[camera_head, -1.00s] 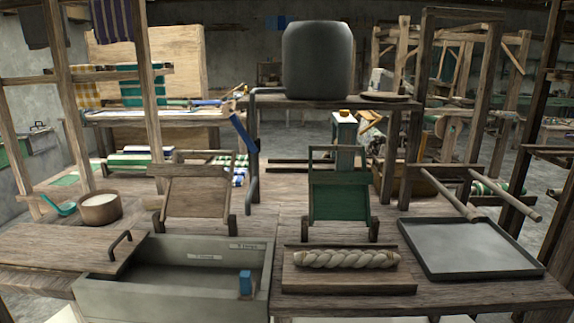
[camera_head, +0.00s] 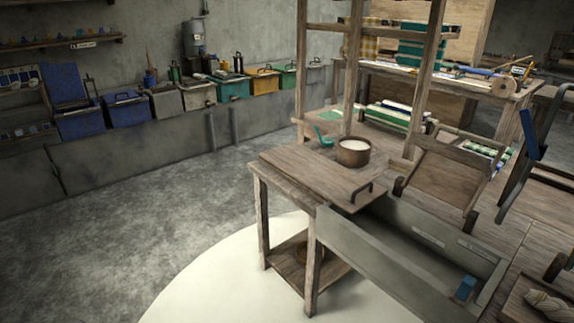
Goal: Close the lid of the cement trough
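The cement trough (camera_head: 384,244) is a long grey open box set along the table at the lower right of the head view. Its inside shows, with small labels on the far inner wall and a blue block (camera_head: 465,287) at its right end. The wooden lid (camera_head: 308,172) is a flat plank panel with a dark bar handle (camera_head: 362,191) at its right edge. It lies off to the left of the trough, over the table's left end, so the trough stands open. Neither of my grippers is in view.
A bowl of white stuff (camera_head: 353,152) and a green ladle (camera_head: 324,138) sit behind the lid. A tilted wooden frame (camera_head: 444,172) stands behind the trough. Coloured bins (camera_head: 123,108) line the left wall. The floor (camera_head: 150,205) left of the table is clear.

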